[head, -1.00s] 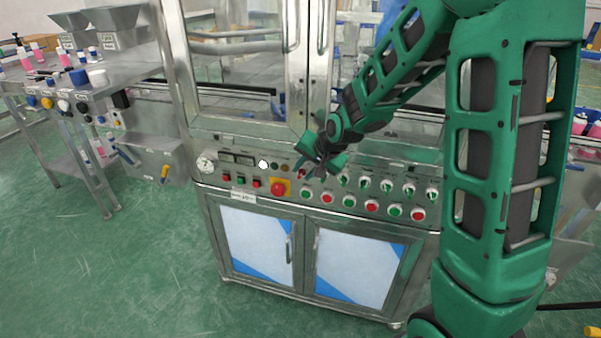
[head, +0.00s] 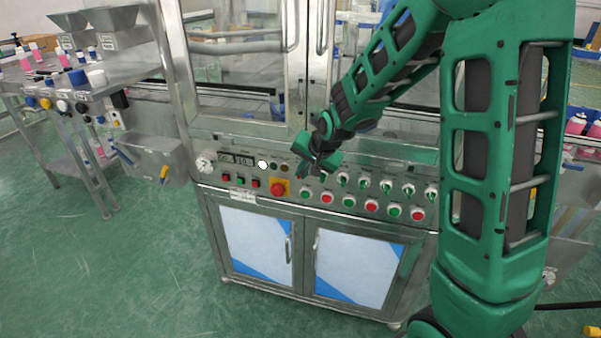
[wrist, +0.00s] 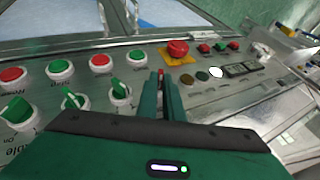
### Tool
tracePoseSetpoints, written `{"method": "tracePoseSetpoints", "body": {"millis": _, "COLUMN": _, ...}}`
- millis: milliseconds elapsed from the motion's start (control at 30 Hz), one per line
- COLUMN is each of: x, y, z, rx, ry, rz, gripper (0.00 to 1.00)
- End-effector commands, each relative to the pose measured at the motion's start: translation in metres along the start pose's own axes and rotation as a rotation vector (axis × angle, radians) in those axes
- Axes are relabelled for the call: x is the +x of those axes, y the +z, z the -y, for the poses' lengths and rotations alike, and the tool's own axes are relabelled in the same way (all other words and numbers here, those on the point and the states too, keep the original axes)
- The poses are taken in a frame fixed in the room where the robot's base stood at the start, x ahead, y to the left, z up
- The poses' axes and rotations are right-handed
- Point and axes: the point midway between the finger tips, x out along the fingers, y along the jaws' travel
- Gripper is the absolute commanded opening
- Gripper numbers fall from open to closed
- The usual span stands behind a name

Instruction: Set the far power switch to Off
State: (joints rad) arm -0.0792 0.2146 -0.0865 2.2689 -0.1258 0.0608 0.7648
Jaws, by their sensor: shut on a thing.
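The steel machine's control panel (head: 330,196) carries a red switch at its upper middle, and a sliver of this red switch (wrist: 160,73) shows between the fingertips in the wrist view. My gripper (wrist: 162,82) is shut on it, with one green finger on each side. In the head view my gripper (head: 303,170) reaches the panel from the upper right. The fingers hide most of the switch, so I cannot read its position or label.
A red emergency button (head: 278,189) on a yellow plate is close to the gripper. Green turn switches (head: 387,185) and red and green push buttons (head: 371,206) lie to the right. A lit white lamp (head: 262,164) and a digital display (head: 236,159) are to the left.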

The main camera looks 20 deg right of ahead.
Motion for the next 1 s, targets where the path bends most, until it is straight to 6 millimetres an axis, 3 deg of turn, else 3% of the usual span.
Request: {"method": "tracePoseSetpoints", "body": {"millis": 1000, "x": 0.010, "y": 0.004, "z": 0.026, "rx": -0.327, "ry": 0.767, "rz": -0.004, "gripper": 0.00}}
